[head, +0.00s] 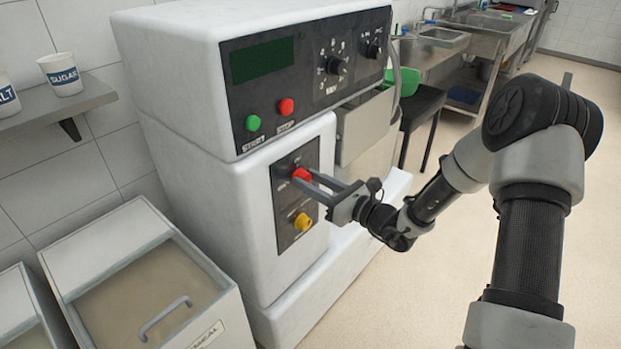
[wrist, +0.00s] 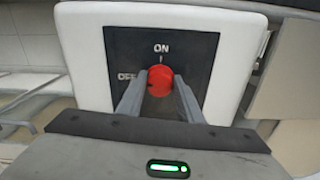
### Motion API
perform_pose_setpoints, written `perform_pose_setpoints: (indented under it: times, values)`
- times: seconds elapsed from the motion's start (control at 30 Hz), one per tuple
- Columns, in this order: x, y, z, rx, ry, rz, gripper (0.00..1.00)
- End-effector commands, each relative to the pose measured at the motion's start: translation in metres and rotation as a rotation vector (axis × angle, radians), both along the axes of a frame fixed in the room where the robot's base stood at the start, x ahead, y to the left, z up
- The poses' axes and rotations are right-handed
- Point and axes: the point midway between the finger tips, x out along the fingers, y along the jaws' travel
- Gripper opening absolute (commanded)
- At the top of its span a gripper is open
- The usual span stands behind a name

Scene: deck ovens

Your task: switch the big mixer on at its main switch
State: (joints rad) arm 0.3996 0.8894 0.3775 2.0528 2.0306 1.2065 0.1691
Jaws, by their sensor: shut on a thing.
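The big mixer (head: 200,140) is a white machine with a dark upper control panel. Its main switch is a red rotary knob (head: 301,174) on a dark plate low on the front, above a yellow knob (head: 302,222). In the wrist view the red knob (wrist: 160,80) sits below the word ON, with OFF to its left. The pointer mark lies near the ON side, but the knob's exact angle is partly hidden by the fingers. My gripper (head: 312,184) is shut on the red knob, one finger on each side; its fingers also show in the wrist view (wrist: 158,92).
The upper panel has a green START button (head: 253,123), a red STOP button (head: 286,107) and dials (head: 336,66). An ingredient bin (head: 150,285) stands at lower left. A shelf (head: 60,105) holds a sugar cup (head: 61,75). Open floor (head: 400,300) lies to the right.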

Motion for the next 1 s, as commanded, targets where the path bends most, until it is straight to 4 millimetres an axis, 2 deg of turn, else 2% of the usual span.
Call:
perform_pose_setpoints:
  times: [0.23,1.0]
  values:
    - [0.0005,-0.0006,0.0056,0.121,0.155,0.0,0.1]
    - [0.0025,-0.0026,0.0021,0.572,0.731,-0.002,0.1]
